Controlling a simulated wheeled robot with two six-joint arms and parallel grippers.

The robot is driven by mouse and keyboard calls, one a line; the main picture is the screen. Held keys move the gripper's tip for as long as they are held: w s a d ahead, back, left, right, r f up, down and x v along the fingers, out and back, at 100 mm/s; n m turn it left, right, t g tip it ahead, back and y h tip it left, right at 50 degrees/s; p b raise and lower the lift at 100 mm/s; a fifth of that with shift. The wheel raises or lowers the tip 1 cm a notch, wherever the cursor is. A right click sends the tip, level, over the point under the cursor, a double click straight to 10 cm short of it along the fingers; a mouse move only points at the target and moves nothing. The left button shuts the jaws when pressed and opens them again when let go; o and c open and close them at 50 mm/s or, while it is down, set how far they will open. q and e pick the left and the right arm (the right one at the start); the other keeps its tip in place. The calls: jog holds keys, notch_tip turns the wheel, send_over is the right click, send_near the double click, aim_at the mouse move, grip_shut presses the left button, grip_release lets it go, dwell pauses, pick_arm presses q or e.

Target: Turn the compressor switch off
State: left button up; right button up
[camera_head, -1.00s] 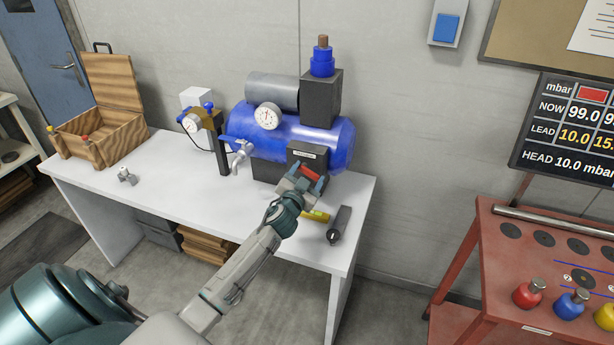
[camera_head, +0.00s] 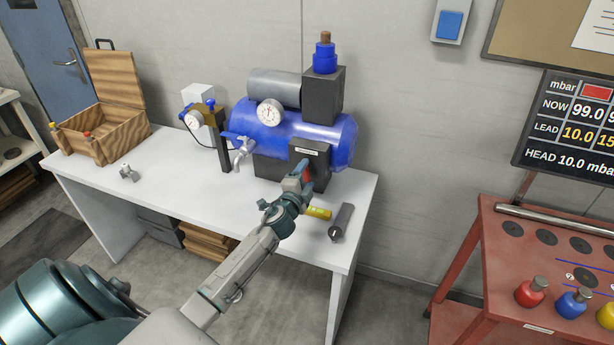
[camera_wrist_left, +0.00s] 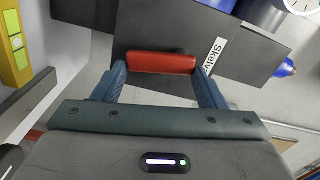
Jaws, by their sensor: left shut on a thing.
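The compressor is a blue tank (camera_head: 335,140) on the white table, with a dark switch box (camera_head: 318,160) on its front. A red switch lever (camera_head: 308,175) sticks out of the box. It also shows in the left wrist view as a red bar (camera_wrist_left: 161,62) across the space between the fingers. My left gripper (camera_head: 300,177) is at the switch box, its two blue-grey fingers at the two ends of the red lever, shut on it. A white label (camera_wrist_left: 215,58) is beside the lever on the box. My right gripper is not in view.
On the table, a yellow object (camera_head: 319,212) and a dark grey cylinder (camera_head: 341,222) lie right of my left gripper. An open wooden box (camera_head: 105,125) stands at the left end.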

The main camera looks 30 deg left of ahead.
pick_arm(q)
jog(key=shift+s+a+f+m, duration=0.1)
jog(key=shift+a+f+m, duration=0.1)
jog(key=shift+m, duration=0.9)
jog(key=o, duration=1)
